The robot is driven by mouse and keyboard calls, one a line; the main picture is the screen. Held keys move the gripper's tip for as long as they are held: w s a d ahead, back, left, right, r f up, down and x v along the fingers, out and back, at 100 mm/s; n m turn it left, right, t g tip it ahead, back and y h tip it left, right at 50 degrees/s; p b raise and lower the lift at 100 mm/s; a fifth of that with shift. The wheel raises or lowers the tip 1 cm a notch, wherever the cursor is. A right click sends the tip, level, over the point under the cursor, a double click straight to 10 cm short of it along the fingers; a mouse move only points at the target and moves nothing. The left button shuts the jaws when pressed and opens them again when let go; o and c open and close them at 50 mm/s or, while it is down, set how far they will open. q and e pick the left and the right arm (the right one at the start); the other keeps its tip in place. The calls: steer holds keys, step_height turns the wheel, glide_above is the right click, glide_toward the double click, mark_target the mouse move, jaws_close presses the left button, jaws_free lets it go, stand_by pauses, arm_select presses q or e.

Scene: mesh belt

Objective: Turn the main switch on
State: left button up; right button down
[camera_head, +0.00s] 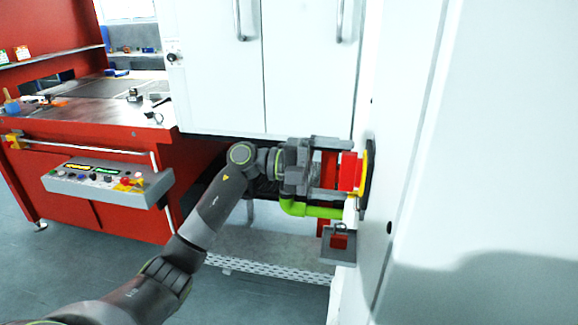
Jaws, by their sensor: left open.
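The main switch (352,172) has a red handle on a yellow plate. It sits on the side of the white cabinet, right of centre in the head view. My left gripper (345,169) comes in from the left and points at it. Its jaws are open, one finger above the red handle and one below it. I cannot tell whether the fingers touch the handle. The gripper body hides what lies just left of the switch. My right gripper is not in view.
The white cabinet panel (480,150) fills the right side. White doors (300,70) with handles stand behind the gripper. A grey control box (110,183) with buttons and a red workbench (90,112) are at the left. A grey bracket (338,246) is below the switch.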

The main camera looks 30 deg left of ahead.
arm_select(q)
steer(key=b+v, duration=0.3)
steer(key=v, duration=1.2)
steer(key=shift+a, duration=0.25)
